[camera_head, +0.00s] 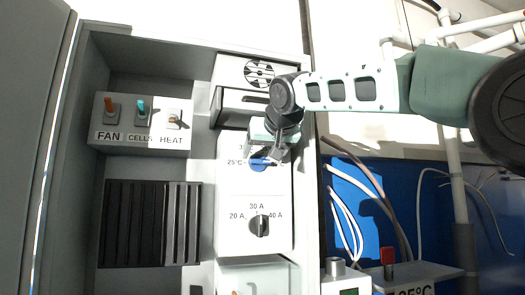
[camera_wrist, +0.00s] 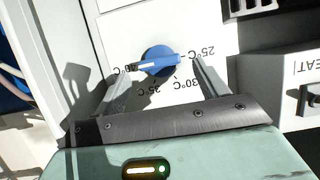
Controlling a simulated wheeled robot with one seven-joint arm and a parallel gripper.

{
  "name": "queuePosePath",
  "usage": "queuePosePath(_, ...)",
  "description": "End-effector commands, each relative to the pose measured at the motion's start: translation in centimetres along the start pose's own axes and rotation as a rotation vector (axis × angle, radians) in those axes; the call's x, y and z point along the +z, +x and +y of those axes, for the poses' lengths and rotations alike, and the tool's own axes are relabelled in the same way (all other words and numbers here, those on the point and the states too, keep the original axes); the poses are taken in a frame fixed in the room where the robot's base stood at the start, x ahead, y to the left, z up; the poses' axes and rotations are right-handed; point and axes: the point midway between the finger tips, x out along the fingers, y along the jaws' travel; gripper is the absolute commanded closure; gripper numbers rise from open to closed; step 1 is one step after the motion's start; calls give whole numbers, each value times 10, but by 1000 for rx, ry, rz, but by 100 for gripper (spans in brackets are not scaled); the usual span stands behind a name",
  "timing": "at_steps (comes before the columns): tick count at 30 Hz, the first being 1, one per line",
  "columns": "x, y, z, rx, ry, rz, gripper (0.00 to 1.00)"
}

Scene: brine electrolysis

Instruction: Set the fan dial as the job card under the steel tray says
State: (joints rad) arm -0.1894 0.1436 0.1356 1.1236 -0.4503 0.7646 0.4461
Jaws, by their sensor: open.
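In the wrist view the dial (camera_wrist: 160,61) is ringed by marks 25, 30, 35 and 40 °C, upside down. Its white line lies nearly level in that picture, with its left end towards the 40 °C mark. My gripper (camera_head: 272,152) is in front of the dial and partly hides it in the head view. Its two fingers (camera_wrist: 164,86) are open, one on each side of the dial; contact cannot be told. No steel tray or job card shows.
Below is a black current dial (camera_head: 258,226) marked 20, 30 and 40 A, pointing near 30 A. To the left are the FAN, CELLS and HEAT switches (camera_head: 140,124) and a black ribbed block (camera_head: 150,222). Hanging cables (camera_head: 345,210) and a box with a red knob (camera_head: 388,258) are at right.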

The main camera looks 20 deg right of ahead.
Motion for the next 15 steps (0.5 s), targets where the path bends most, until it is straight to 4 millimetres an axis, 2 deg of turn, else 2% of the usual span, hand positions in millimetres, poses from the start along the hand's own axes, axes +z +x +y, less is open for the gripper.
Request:
queuePosePath(6,0,14,0,0,0,1,27)
queuePosePath(14,0,16,0,0,-1,1,27)
queuePosePath(15,0,16,0,0,-1,1,36)
